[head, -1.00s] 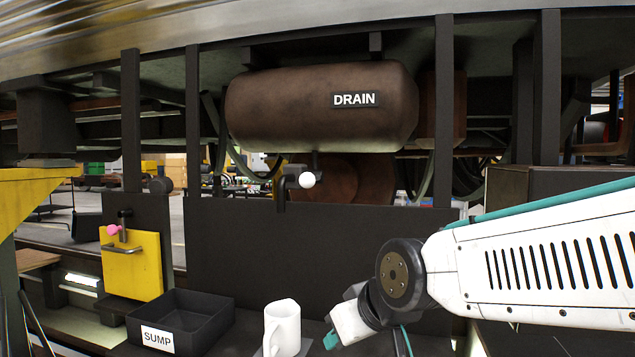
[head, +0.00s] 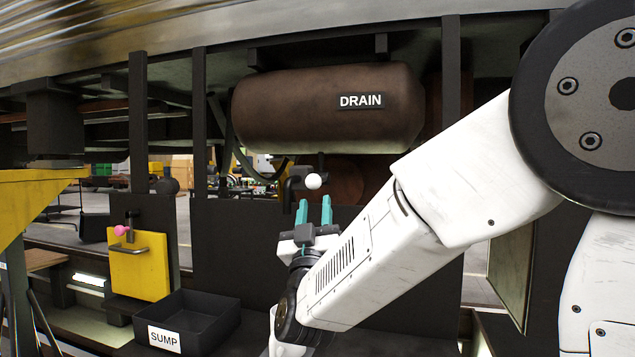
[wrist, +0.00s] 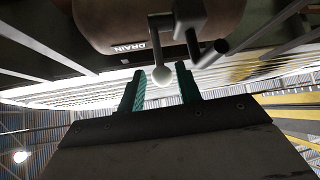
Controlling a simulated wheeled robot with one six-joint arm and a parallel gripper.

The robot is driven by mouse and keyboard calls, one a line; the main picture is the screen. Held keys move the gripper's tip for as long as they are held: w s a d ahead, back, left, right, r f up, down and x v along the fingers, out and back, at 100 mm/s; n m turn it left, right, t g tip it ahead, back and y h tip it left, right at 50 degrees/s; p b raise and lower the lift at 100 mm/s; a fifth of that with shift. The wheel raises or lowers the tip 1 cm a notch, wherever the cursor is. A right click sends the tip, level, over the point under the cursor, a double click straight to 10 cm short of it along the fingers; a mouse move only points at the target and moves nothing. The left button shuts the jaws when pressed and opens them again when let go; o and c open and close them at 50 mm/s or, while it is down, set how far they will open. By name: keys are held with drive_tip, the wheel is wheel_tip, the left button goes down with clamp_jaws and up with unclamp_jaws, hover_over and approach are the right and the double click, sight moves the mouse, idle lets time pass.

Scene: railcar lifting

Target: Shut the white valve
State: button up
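The white valve shows as a white ball knob (head: 313,181) on a dark pipe fitting (head: 293,184) under the brown tank marked DRAIN (head: 290,110). My gripper (head: 315,205) is below the knob, its two teal fingers pointing up and spread apart. In the wrist view the knob (wrist: 162,75) appears between the open fingertips (wrist: 158,80), on the end of a grey lever (wrist: 161,40). I cannot tell whether the fingers touch it. No object is held.
A black tray marked SUMP (head: 210,318) stands at lower left. A yellow box with a pink knob (head: 140,265) is beside it. Dark posts and a dark panel (head: 235,240) stand around the tank.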

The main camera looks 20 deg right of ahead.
sight(318, 181)
drive_tip(key=shift+h, duration=0.3)
drive_tip(key=x, duration=0.7)
drive_tip(key=shift+w+d+r, duration=0.15)
drive_tip(key=shift+w+r, duration=0.05)
drive_tip(key=shift+r, duration=0.1)
drive_tip(key=shift+c, duration=0.3)
